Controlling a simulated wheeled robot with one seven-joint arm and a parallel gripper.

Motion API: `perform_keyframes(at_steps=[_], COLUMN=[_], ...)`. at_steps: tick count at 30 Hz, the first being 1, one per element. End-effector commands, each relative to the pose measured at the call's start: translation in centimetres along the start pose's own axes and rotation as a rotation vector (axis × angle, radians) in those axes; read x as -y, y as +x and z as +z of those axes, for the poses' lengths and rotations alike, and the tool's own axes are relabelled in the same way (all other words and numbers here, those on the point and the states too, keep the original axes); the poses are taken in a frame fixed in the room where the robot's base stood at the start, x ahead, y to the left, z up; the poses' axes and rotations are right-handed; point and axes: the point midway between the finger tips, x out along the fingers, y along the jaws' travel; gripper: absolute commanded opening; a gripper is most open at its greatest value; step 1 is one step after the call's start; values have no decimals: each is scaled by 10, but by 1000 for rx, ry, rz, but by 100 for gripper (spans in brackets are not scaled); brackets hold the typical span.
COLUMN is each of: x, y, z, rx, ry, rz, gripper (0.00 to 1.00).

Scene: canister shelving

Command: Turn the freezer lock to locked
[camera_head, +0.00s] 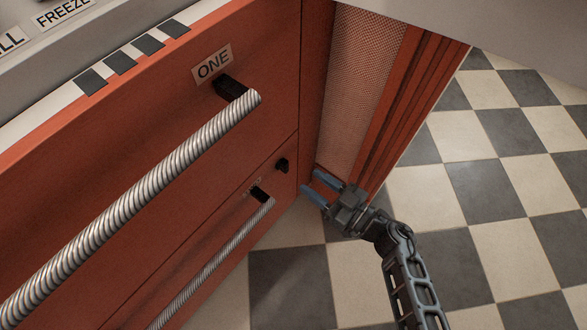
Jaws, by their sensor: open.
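The orange freezer cabinet (150,95) fills the left half of the view, with an upper front labelled "ONE" and a lower front. A small black knob (282,165) sits near the right edge of the lower front; it may be the lock, but its turned position is too small to read. My gripper (317,186) is just right of and below the knob in the picture. Its two blue-tipped fingers are apart, with nothing between them, and point left towards the cabinet. I see no contact with the knob.
A long ribbed metal handle (140,195) sticks out from the upper front, and a second one (215,262) from the lower front. A grey top with a "FREEZE" label (62,12) is at upper left. A mesh side panel (358,85) stands behind my gripper. Checkered floor is open at right.

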Motion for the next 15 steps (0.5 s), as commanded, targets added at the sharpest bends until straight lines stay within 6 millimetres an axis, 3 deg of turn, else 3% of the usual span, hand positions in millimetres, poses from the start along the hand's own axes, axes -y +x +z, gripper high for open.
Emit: perform_keyframes(at_steps=[15], x=[0], y=[68], z=[1], rx=[0], ry=[-2], rz=[0], gripper=[43])
